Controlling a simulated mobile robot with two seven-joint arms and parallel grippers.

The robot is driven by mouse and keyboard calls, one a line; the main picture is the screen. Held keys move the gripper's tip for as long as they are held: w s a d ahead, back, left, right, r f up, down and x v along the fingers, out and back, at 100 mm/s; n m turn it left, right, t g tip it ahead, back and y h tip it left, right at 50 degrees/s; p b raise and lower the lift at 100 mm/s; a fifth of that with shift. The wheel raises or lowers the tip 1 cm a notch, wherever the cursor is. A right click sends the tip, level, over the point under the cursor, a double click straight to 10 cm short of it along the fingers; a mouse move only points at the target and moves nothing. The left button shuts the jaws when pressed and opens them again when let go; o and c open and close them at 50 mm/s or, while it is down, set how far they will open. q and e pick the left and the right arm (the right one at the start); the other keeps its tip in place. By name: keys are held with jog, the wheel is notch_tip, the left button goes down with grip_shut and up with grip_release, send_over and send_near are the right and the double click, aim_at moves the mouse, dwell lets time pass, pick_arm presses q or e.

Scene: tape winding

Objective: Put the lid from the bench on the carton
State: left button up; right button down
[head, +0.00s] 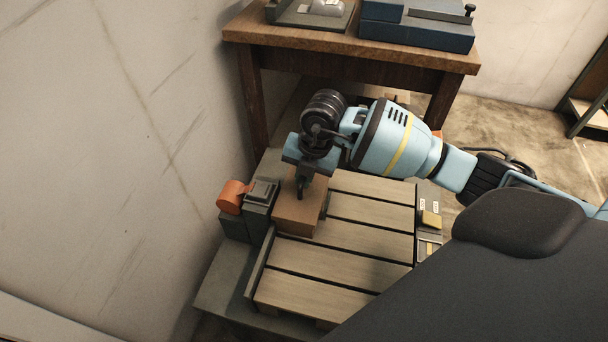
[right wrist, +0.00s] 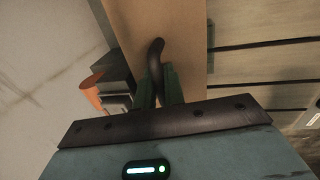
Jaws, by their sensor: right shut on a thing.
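My right gripper (head: 302,188) points down over a tan box-shaped carton (head: 294,226) on the slatted bench. In the right wrist view its green fingers (right wrist: 160,88) are shut on a dark curved handle (right wrist: 156,58). The handle stands over a flat tan panel (right wrist: 188,45) that looks like the lid. In the head view the gripper covers part of the tan top. I cannot tell whether the lid rests fully on the carton or is slightly above it. My left gripper is not in view.
A dark machine with an orange roll (head: 232,197) stands close to the left of the carton. Wooden slats (head: 345,238) to the right are mostly clear. A small yellow block (head: 431,220) sits at the right edge.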

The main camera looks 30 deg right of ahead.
aim_at(310, 187)
jog(key=shift+p, duration=0.3)
dwell(0.5)
jog(key=c, duration=1.4)
grip_release()
notch_tip(310, 187, up, 8)
jog(key=s+d+p, duration=0.1)
jog(key=shift+f, duration=0.15)
jog(key=shift+s, duration=0.1)
